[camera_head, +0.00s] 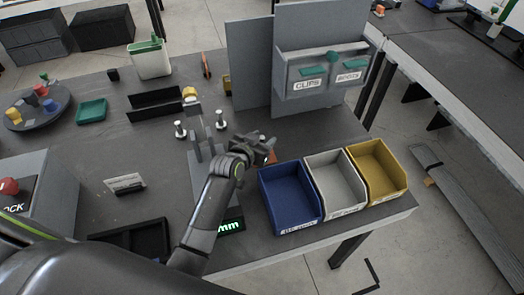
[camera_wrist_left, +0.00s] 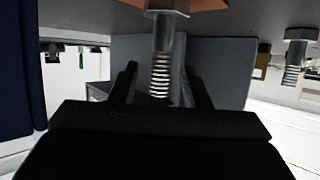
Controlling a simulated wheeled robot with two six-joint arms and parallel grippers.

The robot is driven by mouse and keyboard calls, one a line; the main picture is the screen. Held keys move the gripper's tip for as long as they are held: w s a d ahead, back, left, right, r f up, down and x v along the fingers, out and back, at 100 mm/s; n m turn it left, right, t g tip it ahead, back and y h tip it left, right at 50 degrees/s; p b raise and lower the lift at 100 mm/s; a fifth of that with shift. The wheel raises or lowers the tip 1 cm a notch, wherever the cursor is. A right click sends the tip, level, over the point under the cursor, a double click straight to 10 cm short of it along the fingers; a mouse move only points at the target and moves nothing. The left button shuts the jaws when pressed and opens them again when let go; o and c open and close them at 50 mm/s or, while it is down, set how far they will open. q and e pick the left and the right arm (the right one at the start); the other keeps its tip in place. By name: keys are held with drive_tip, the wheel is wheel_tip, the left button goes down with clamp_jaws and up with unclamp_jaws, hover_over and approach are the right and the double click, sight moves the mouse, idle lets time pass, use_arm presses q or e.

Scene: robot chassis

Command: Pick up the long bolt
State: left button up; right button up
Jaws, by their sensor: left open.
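In the left wrist view, which looks upside down, a steel bolt (camera_wrist_left: 162,60) stands on its head on an orange patch (camera_wrist_left: 210,5). Its threaded shaft lies between the two dark fingers of my left gripper (camera_wrist_left: 160,75), which is open; I see no clear contact. A second bolt (camera_wrist_left: 293,62) stands farther off at the right. In the head view my left gripper (camera_head: 262,145) is low over the table beside the blue bin and hides the bolt there. Two more upright bolts (camera_head: 180,130) (camera_head: 220,120) stand to its left. Which bolt is long I cannot tell.
The blue bin (camera_head: 263,190), grey bin (camera_head: 314,184) and yellow bin (camera_head: 356,160) stand right of the gripper. A grey panel (camera_head: 250,65) rises behind it. A gauge with a green display (camera_head: 230,226) is under my forearm. A black tray (camera_head: 105,243) lies at the front left.

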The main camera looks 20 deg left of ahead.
use_arm(q)
clamp_jaws()
drive_tip(key=shift+r, duration=0.1)
idle(0.4)
